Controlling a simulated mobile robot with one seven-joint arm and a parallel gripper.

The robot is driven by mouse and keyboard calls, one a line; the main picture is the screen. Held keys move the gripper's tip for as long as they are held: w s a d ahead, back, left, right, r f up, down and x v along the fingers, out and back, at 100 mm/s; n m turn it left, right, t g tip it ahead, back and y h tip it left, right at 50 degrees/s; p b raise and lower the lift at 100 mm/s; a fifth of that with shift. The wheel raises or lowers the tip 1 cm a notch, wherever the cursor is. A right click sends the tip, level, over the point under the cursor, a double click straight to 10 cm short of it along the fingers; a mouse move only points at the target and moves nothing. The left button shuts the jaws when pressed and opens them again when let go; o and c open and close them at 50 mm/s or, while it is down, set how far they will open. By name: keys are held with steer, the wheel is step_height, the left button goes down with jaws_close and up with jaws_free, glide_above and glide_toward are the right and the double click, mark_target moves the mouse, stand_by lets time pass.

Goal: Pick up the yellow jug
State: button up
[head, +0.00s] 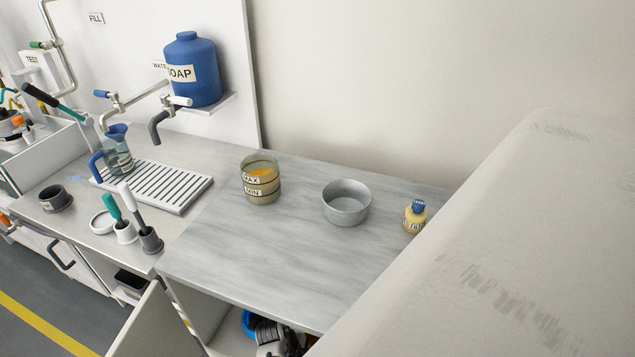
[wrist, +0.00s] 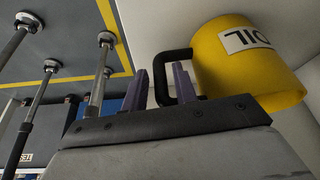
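The yellow jug (wrist: 245,65) with a black handle (wrist: 159,78) and a white label reading "OIL" is at the upper right of the wrist view. The label appears upside down there. My gripper (wrist: 160,70) is open, with its two purple fingers apart. The upright bar of the handle shows between the fingers, with a gap to the left finger. I cannot tell whether the right finger touches the handle. The yellow jug and my gripper do not show in the head view.
The head view shows a grey counter (head: 285,285) with a glass container (head: 260,190), a metal bowl (head: 346,208) and a small yellow bottle (head: 414,218). A blue soap tank (head: 190,65) stands on a shelf. A large pale surface blocks the right side.

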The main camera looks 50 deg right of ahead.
jaws_close()
steer(key=shift+r, duration=0.15)
steer(key=shift+w+a+r+b, duration=0.1)
steer(key=shift+r+b, duration=0.05)
steer(key=shift+b, duration=0.2)
step_height(320, 180, up, 6)
steer(key=r+b, duration=0.1)
steer(key=w+a, duration=0.4)
steer(key=a, duration=0.4)
steer(key=w+a, duration=0.5)
steer(key=a, duration=0.4)
steer(key=shift+w+a+f+p, duration=0.15)
steer(key=shift+a+f+p, duration=0.1)
steer(key=shift+p, duration=0.1)
